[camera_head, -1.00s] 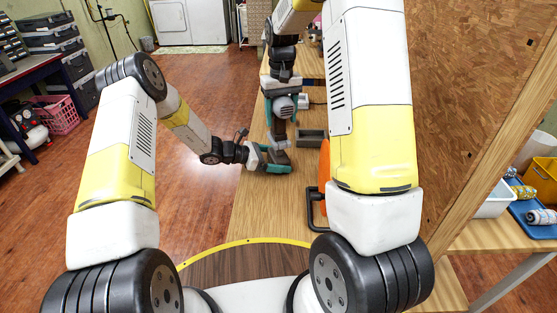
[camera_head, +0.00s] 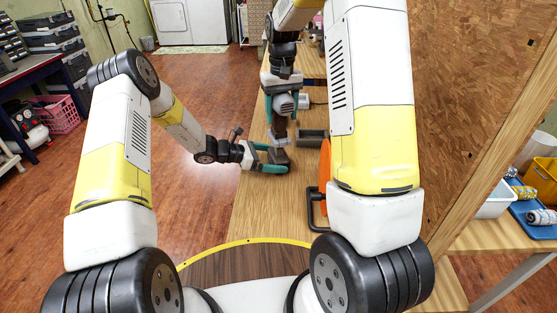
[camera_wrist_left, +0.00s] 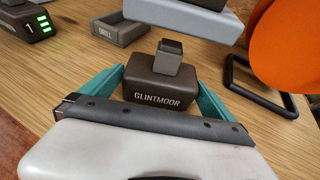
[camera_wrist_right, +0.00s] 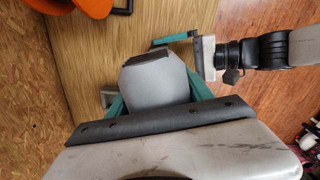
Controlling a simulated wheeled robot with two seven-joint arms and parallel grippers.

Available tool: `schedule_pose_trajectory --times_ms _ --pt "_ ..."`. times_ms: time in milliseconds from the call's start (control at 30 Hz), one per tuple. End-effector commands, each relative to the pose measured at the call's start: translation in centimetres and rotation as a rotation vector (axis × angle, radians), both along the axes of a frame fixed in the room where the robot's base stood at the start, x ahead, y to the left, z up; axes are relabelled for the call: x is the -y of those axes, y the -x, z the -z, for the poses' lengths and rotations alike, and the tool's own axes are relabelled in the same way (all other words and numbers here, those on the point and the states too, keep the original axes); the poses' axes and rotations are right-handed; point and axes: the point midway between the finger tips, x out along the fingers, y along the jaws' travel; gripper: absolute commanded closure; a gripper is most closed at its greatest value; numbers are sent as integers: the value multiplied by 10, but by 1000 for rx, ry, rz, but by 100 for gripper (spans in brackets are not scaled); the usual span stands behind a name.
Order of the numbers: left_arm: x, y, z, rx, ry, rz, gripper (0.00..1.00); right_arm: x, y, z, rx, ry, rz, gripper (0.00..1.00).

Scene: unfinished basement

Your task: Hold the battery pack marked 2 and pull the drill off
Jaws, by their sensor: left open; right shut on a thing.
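The dark brown battery pack (camera_head: 279,156) stands on the wooden table. In the left wrist view the pack (camera_wrist_left: 160,88) shows GLINTMOOR on its near face and a stem on top; no 2 is visible. My left gripper (camera_head: 272,161) is open, its teal fingers on both sides of the pack. My right gripper (camera_head: 282,108) is shut on the grey drill (camera_wrist_right: 155,85) and holds it upright above the pack. The drill's grey foot (camera_wrist_left: 185,14) is above the pack, with the stem bare below it. Whether they touch is unclear.
A grey tray marked DRILL (camera_wrist_left: 120,30) stands behind the pack. A dark unit marked 1 with green lights (camera_wrist_left: 28,22) is farther left. The table front is clear.

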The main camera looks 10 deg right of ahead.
Motion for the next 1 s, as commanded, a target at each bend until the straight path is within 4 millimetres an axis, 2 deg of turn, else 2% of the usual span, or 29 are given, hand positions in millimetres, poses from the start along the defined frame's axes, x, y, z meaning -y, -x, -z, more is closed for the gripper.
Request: schedule_pose_trajectory --times_ms 300,500,700,1000 --pt "-57 8 -23 0 -2 -2 0 0 -1 -1 4 -1 0 100" --pt "-81 12 -33 -1 -1 -1 0 0 -1 -1 4 -1 0 100" --pt "-91 14 -37 -1 -1 1 0 0 -1 -1 4 -1 0 100" --pt "-92 14 -38 -2 -1 1 0 0 -1 -1 4 -1 0 100"
